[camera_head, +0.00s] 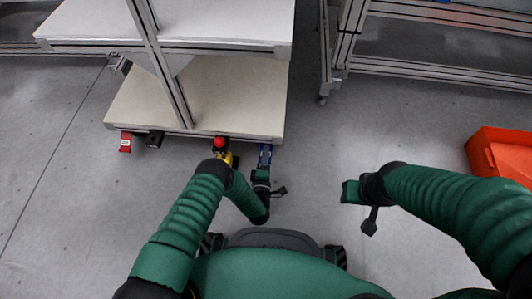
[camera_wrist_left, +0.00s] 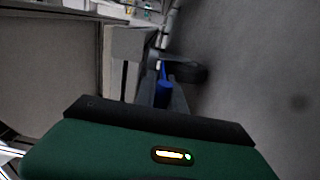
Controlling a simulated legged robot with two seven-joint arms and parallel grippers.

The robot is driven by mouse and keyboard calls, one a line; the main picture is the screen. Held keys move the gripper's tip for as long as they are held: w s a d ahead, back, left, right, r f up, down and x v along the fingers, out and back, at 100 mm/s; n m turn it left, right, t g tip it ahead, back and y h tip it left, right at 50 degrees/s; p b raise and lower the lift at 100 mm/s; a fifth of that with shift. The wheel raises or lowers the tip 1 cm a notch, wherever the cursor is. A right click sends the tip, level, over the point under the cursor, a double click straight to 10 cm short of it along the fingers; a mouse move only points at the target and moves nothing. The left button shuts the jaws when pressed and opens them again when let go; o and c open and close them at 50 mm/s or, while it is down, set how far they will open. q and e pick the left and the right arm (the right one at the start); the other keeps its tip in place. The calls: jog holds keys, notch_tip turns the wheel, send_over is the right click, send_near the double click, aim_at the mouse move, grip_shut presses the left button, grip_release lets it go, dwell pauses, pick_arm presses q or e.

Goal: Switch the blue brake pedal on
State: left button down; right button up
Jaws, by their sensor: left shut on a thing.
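The blue brake pedal (camera_head: 265,155) sticks out from under the front edge of the cart's lower shelf, near its right corner. In the left wrist view, its blue part (camera_wrist_left: 162,92) shows between my fingers. My left gripper (camera_head: 263,172) is at the pedal and shut on it. The gripper and wrist hide the pedal's near end in the head view. Whether the pedal is on or off cannot be told. My right gripper (camera_head: 350,192) hangs over bare floor to the right, away from the cart; its jaw opening is not clear.
The cart's lower shelf (camera_head: 235,95) stands ahead. A red pedal (camera_head: 126,142), a black part (camera_head: 155,139) and a red-topped yellow part (camera_head: 220,143) line its front edge. An orange crate (camera_head: 490,155) is at the right. The floor between cart and crate is clear.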

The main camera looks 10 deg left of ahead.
pick_arm(q)
jog(key=shift+s+f, duration=0.1)
jog(key=shift+f, duration=0.1)
jog(key=shift+f+t, duration=0.2)
jog(key=shift+t, duration=0.5)
jog(key=c, duration=1.6)
grip_release()
jog(key=shift+c, duration=0.2)
